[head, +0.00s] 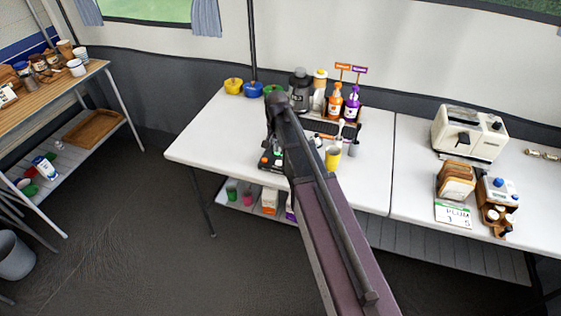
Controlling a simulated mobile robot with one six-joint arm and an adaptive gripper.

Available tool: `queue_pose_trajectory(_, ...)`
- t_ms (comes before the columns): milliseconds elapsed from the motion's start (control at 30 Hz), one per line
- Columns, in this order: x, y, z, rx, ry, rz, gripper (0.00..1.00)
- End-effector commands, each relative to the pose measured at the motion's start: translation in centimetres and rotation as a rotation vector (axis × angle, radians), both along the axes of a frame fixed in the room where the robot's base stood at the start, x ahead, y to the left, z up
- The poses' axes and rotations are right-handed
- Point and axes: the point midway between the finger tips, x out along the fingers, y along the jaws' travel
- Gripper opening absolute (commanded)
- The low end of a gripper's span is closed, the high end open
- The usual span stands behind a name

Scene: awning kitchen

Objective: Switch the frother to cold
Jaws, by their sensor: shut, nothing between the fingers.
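My arm reaches from the lower right over the white table, and its dark end hangs down at the left of the forearm. My gripper (271,143) is small and partly hidden there; it is shut and empty. Just below it, a low black unit (268,161) with small coloured parts sits near the table's front edge, partly covered by my arm. A dark grey jug-like appliance (299,84) stands farther back. I cannot tell for sure which is the frother, and no cold setting can be read. Whether my gripper touches the black unit is unclear.
Orange (335,101) and purple (352,105) bottles stand behind my arm, with a yellow cup (333,157) to its right. Yellow, blue and green pots line the back left. A toaster (469,133) stands on the right table. The white table's left part (205,145) is clear.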

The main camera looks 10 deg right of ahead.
Motion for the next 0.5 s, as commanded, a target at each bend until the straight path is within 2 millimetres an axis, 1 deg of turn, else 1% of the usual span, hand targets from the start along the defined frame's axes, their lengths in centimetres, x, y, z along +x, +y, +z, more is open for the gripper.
queue_pose_trajectory(500,0.00,0.00,0.89,0.000,0.000,0.000,0.00)
